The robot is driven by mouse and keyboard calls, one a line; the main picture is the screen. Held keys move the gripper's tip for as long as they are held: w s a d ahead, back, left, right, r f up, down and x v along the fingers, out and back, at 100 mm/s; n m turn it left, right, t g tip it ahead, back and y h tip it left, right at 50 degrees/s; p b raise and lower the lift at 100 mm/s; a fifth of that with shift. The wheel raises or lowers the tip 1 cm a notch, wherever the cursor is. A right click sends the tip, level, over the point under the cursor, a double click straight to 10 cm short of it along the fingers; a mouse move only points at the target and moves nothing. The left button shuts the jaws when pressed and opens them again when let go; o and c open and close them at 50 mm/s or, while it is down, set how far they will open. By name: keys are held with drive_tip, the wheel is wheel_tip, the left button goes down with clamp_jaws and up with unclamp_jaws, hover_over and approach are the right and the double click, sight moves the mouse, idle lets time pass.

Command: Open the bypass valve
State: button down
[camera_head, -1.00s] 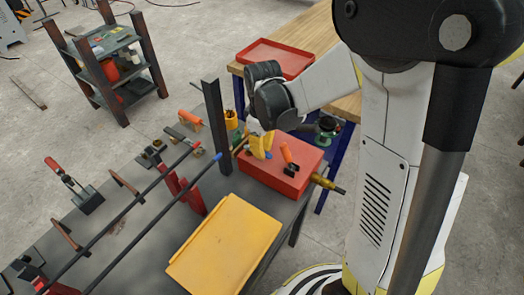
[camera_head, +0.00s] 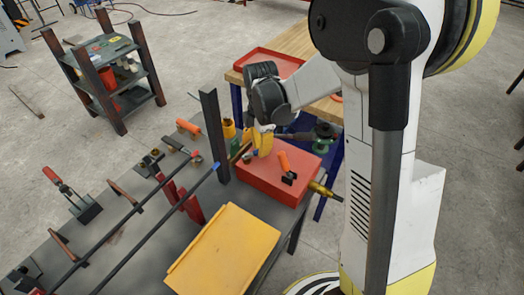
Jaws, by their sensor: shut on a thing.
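A red box (camera_head: 262,184) stands at the far end of the dark bench. An orange-handled part with a black base (camera_head: 285,165) sits on its top, and a brass fitting (camera_head: 322,189) sticks out of its right side. I cannot tell which part is the bypass valve. My gripper (camera_head: 262,145), with yellow fingers, points down at the back left of the box top, left of the orange handle. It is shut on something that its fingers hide. A brass rod end (camera_head: 240,152) shows just left of the fingers.
A dark upright post (camera_head: 214,135) stands close left of my gripper. Two long bars (camera_head: 150,235) cross the bench (camera_head: 135,240). A yellow tray (camera_head: 225,250) lies in front of the box. A wooden table with a red tray (camera_head: 268,62) is behind. A shelf rack (camera_head: 110,75) stands at back left.

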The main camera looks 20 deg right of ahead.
drive_tip(key=n, duration=0.1)
drive_tip(key=w+n, duration=0.1)
drive_tip(key=n, duration=0.1)
drive_tip(key=shift+w+a+n, duration=0.15)
drive_tip(key=shift+w+n, duration=0.05)
drive_tip(key=shift+n, duration=0.1)
drive_tip(key=shift+w+a+n, duration=0.15)
drive_tip(key=shift+w+n, duration=0.15)
drive_tip(key=shift+n, duration=0.4)
drive_tip(key=shift+w+a+n, duration=0.15)
drive_tip(key=shift+w+n, duration=0.1)
drive_tip(key=shift+n, duration=0.45)
drive_tip(key=c, duration=1.4)
unclamp_jaws()
drive_tip(key=shift+f, duration=0.1)
wheel_tip(320, 180, up, 12)
drive_tip(key=shift+r, duration=0.1)
